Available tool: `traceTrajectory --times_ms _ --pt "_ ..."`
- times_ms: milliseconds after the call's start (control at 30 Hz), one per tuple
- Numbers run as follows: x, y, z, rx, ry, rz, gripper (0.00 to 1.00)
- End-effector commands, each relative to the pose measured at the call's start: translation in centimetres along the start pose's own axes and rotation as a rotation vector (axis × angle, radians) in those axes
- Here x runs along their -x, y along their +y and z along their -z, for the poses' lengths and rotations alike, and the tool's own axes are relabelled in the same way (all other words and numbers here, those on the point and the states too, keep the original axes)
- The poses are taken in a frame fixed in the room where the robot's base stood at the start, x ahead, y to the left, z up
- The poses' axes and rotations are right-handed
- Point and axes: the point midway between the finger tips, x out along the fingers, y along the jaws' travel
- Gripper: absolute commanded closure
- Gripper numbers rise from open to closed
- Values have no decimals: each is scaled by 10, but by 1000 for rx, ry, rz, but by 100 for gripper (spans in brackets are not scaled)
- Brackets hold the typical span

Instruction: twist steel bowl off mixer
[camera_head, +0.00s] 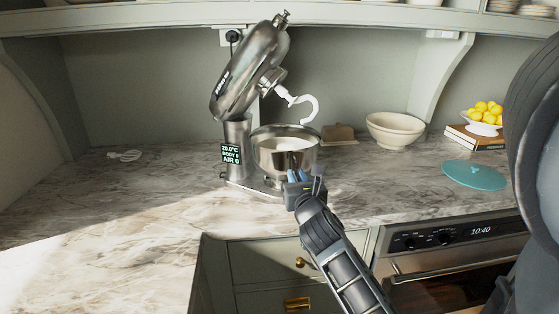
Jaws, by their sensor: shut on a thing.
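The steel bowl (271,158) sits upright on the base of the mixer (243,75), at the middle of the counter. It holds something pale. The mixer's head is tilted up and back, and its white dough hook (304,107) hangs clear above the bowl. My gripper (303,175) reaches in from the lower right and is at the bowl's near side, shut on the bowl's near wall or rim. The fingers hide part of that wall, and the exact contact point is too small to tell.
A cream bowl (394,131) stands right of the mixer, with a brown board (339,134) between them. A teal disc (474,175) and lemons on books (473,139) are at the right. A white whisk-like thing (126,155) lies left.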

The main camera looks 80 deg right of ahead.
Motion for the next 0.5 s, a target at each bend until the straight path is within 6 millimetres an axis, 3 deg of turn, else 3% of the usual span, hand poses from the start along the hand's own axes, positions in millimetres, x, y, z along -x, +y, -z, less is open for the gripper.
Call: traceTrajectory --times_ms 500 --pt "0 -12 -1 -2 -1 -90 100"
